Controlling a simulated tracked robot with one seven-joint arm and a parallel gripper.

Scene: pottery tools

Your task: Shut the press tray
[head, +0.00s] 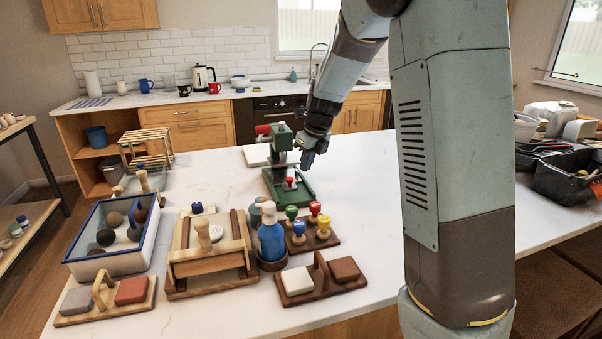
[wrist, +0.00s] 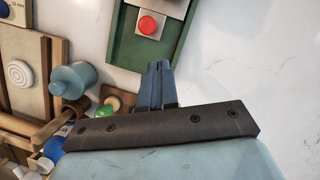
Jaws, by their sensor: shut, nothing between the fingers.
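The green press (head: 281,139) stands near the middle of the white table. Its green tray (head: 304,199) extends from the foot of the press toward the front of the table. On the tray is a small pale block with a red knob (head: 290,181). In the wrist view the tray (wrist: 122,52) is at the top, with the red knob (wrist: 148,25) on its pale plate. My gripper (head: 306,166) is above the table by the right side of the press. In the wrist view my gripper (wrist: 166,66) is shut and empty, its fingertips close to the tray's near end; contact cannot be told.
In front of the tray are colored stamps (head: 314,207) on a wooden board, a blue bottle (head: 271,238) and a wooden frame (head: 213,263). A blue-edged box (head: 113,258) stands left. The table right of the press is clear. Dark bins (head: 565,180) are far right.

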